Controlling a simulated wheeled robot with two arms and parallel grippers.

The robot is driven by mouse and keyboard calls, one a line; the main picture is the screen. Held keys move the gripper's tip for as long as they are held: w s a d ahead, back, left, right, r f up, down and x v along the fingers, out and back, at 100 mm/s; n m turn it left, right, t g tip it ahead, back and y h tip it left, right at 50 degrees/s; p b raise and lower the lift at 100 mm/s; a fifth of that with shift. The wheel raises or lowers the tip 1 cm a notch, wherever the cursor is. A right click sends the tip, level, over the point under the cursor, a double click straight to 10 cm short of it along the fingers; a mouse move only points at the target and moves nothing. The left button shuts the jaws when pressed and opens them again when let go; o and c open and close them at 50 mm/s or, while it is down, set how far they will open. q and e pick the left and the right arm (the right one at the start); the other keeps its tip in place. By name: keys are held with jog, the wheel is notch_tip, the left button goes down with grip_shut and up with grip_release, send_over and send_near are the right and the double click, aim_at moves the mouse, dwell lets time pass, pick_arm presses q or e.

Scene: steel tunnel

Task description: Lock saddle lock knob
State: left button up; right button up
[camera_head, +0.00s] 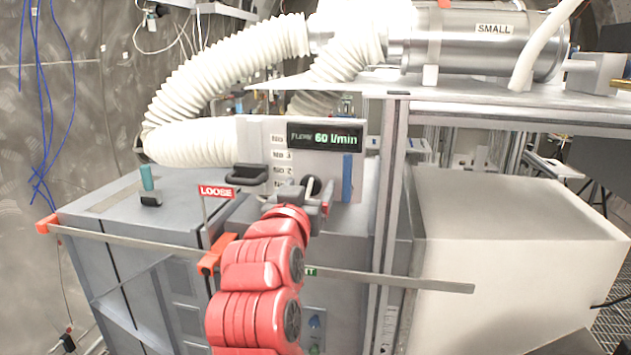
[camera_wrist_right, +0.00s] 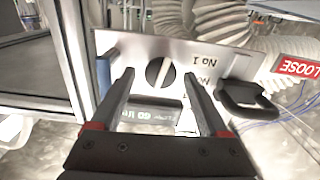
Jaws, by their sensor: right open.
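My right gripper (camera_head: 306,194) is open in front of the panel (camera_head: 345,178) with the "60 l/min" display. A round dark knob (camera_wrist_right: 158,72) sits on that panel between the spread fingertips in the right wrist view; contact cannot be told. The knob also shows just beyond the gripper in the head view (camera_head: 312,184). A red "LOOSE" flag (camera_head: 216,192) stands above an orange saddle (camera_head: 213,256) on a long metal rail (camera_head: 400,283). My red right arm hides part of the rail. Which part is the saddle lock knob cannot be told for sure. My left gripper is not in view.
A black handle (camera_head: 246,173) is left of the knob, and a blue strip (camera_head: 347,178) is right of it. White corrugated hoses (camera_head: 225,70) run above the grey cabinet (camera_head: 110,208). A steel frame post (camera_head: 392,200) and a large pale box (camera_head: 510,260) stand at right.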

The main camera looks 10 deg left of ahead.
jog(key=shift+s+r, duration=0.1)
jog(key=shift+s, duration=0.15)
jog(key=shift+c, duration=0.4)
grip_shut()
jog(key=m+b, duration=0.2)
jog(key=b, duration=0.2)
jog(key=m+b, duration=0.3)
jog(key=b, duration=0.1)
jog(key=m+b, duration=0.2)
jog(key=b, duration=0.3)
jog(key=shift+d+f, duration=0.1)
jog(key=shift+f, duration=0.3)
jog(key=m+b, duration=0.1)
jog(key=m, duration=0.2)
jog(key=shift+d+r+b, duration=0.1)
jog(key=shift+b, duration=0.3)
jog(key=m+b, duration=0.1)
jog(key=m, duration=0.1)
jog(key=shift+m, duration=0.4)
jog(key=m, duration=0.2)
jog(key=shift+m, duration=2.1)
